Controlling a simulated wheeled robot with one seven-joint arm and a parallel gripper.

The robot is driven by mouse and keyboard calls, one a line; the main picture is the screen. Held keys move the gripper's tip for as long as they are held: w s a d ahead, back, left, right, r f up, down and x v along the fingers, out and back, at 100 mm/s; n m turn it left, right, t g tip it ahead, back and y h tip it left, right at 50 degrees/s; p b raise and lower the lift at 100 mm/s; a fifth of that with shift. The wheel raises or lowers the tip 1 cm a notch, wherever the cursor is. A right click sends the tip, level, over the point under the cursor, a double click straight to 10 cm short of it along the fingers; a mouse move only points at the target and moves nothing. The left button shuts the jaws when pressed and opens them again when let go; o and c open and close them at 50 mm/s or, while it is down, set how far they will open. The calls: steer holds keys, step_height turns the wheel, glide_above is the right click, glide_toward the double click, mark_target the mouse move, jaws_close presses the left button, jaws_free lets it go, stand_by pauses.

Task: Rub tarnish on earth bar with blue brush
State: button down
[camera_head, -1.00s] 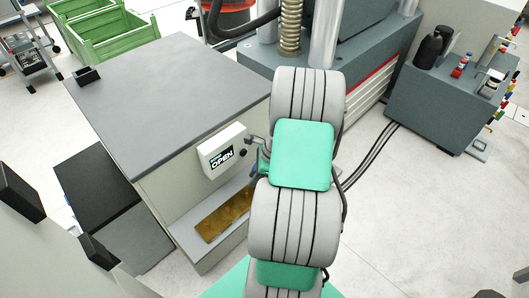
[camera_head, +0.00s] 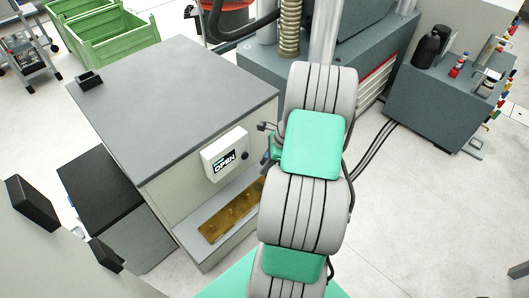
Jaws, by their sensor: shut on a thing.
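The earth bar (camera_head: 226,218) is a brass-coloured strip on the low ledge of the grey cabinet, with darker brown patches along it. Its right end runs toward my arm. My gripper (camera_head: 267,160) is mostly hidden behind my arm, near the bar's right end. A small dark blue piece (camera_head: 265,156) shows there, which fits the blue brush held in the shut jaws. The bristles are hidden, and I cannot tell whether they touch the bar.
A testing machine (camera_head: 375,60) stands behind my arm. Black cables (camera_head: 372,155) cross the floor at right.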

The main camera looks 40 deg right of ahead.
steer(key=shift+r+p, duration=1.25)
steer(key=shift+r, duration=0.5)
